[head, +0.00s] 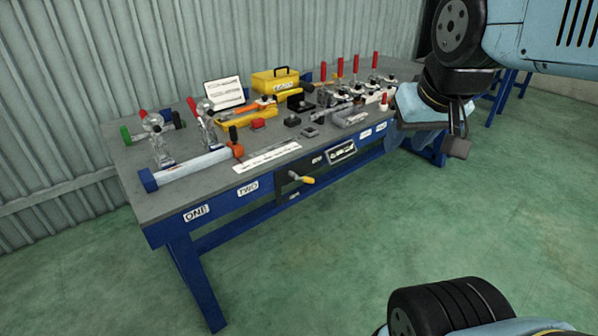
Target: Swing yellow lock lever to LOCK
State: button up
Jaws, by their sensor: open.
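A lever with a yellow grip (302,180) sits on a dark panel (290,188) on the front of the blue workbench, below the top edge. Its grip points to the right and slightly down. Small white labels are near it, but I cannot read LOCK on any of them. My gripper (455,147) hangs at the right, in front of the bench's right end, well apart from the lever. It is open and nothing shows between its jaws.
The grey benchtop (165,205) holds red-handled clamps (340,70), a yellow toolbox (275,82), a blue-ended bar (185,165) and other tools. A corrugated wall (100,60) stands behind. The green floor (330,250) in front of the bench is clear.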

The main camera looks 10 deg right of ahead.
aim_at(305, 179)
jog(key=u, duration=0.55)
jog(key=i, duration=1.2)
jog(key=u, duration=0.4)
